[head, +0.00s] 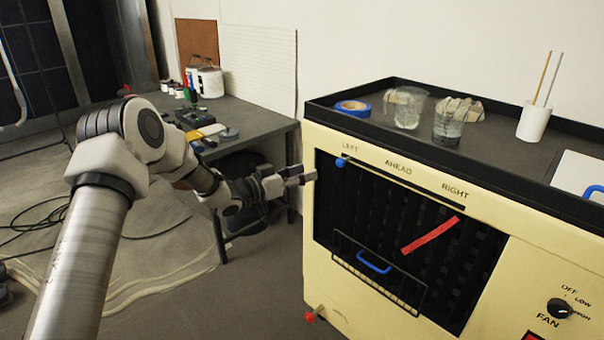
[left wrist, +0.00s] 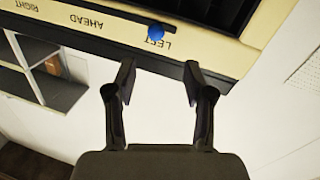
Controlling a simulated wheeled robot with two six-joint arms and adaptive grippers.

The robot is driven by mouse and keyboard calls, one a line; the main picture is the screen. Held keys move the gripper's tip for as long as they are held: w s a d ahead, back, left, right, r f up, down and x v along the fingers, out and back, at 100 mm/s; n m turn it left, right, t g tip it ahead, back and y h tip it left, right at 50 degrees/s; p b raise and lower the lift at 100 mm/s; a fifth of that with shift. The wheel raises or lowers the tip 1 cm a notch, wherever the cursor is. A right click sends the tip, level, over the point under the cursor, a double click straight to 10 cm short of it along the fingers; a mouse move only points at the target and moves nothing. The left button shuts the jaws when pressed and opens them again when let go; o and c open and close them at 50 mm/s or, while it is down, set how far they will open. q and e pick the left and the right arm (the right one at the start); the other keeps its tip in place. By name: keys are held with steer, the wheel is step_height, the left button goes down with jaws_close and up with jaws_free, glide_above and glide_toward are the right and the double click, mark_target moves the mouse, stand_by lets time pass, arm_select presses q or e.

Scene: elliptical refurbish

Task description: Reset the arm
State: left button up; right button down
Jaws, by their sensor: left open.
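My left arm comes in from the left in the head view. Its gripper (head: 302,176) is at the left front edge of the cream-coloured heater unit, near the blue knob (head: 341,162) under the word LEFT. In the left wrist view the gripper (left wrist: 158,80) is open, with nothing between its two dark fingers. The blue knob (left wrist: 155,31) shows there beyond the fingertips, at the LEFT end of its slot. The gripper looks apart from the knob. My right gripper is not in view.
The cream unit (head: 322,265) has a dark grille, a blue-handled rack (head: 374,263), a red strip (head: 431,235) and a fan dial (head: 559,308). Cups and a tape roll (head: 352,107) stand on its black-rimmed top. A grey workbench (head: 262,120) stands behind my arm; cables lie on the floor.

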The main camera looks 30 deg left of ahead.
arm_select(q)
steer(key=shift+f, duration=0.1)
steer(key=s+d+f+n+g+p, duration=0.1)
steer(key=s+d+f+g+p, duration=0.1)
steer(key=s+d+f, duration=0.45)
steer(key=s+d+f+n+g+p, duration=0.15)
steer(key=d+f, duration=0.25)
steer(key=f, duration=0.5)
steer(key=s+d+f+n+g+y+p, duration=0.1)
steer(key=s+d+f+g+y, duration=0.25)
steer(key=s+f, duration=0.7)
steer(key=s+a+f+g+y, duration=0.1)
steer(key=s+g+y, duration=0.1)
steer(key=s, duration=0.7)
steer(key=s+a+f+g+y, duration=0.1)
steer(key=s+a+g, duration=0.1)
steer(key=s, duration=0.8)
steer(key=s+a+f+g+y, duration=0.1)
steer(key=s+g, duration=0.3)
steer(key=s, duration=0.5)
steer(key=shift+s+a+f+n+y+p, duration=0.15)
steer(key=shift+s+a+n+y+p, duration=0.25)
steer(key=shift+a+y, duration=0.4)
steer(key=shift+w+d, duration=0.1)
steer(key=shift+w, duration=0.05)
